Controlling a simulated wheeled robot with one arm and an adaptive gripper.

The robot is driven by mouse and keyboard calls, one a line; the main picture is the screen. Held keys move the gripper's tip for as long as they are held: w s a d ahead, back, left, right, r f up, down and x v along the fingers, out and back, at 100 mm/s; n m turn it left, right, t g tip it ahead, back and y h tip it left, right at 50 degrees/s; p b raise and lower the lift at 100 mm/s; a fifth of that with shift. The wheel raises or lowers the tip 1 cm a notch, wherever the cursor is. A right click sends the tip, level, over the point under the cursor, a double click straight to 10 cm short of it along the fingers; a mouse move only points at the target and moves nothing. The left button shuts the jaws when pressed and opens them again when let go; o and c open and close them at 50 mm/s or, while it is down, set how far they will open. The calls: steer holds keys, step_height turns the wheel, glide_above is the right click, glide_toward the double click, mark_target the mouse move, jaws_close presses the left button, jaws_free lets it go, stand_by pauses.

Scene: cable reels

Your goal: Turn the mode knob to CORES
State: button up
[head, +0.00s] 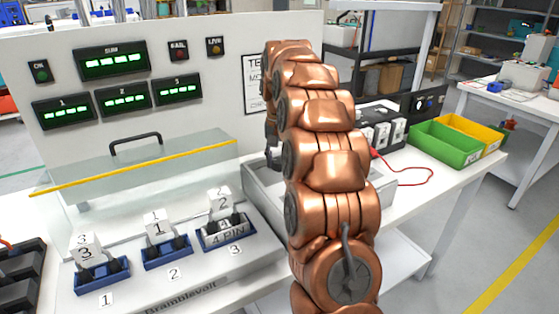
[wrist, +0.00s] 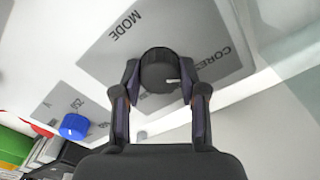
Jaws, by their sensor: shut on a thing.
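The black mode knob (wrist: 158,72) sits on a grey label plate on a white panel in the wrist view. The word MODE (wrist: 127,24) is printed to its upper left and CORES (wrist: 210,52) to its right. A short white mark shows on the knob's lower right part. My gripper (wrist: 160,86) is shut on the knob, one finger on each side. Other printing on the plate is partly hidden by the fingers. In the head view my arm hides the knob.
A blue knob (wrist: 73,127) is left of my gripper in the wrist view. In the head view a clear cover with a yellow edge (head: 140,162) stands over several numbered sockets. Green and yellow bins (head: 445,142) stand at the right.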

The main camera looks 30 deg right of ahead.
mark_target(279, 160)
steer(key=shift+n, duration=0.7)
steer(key=o, duration=1.1)
steer(key=shift+o, duration=0.2)
steer(key=shift+r, duration=0.1)
steer(key=shift+r, duration=3.65)
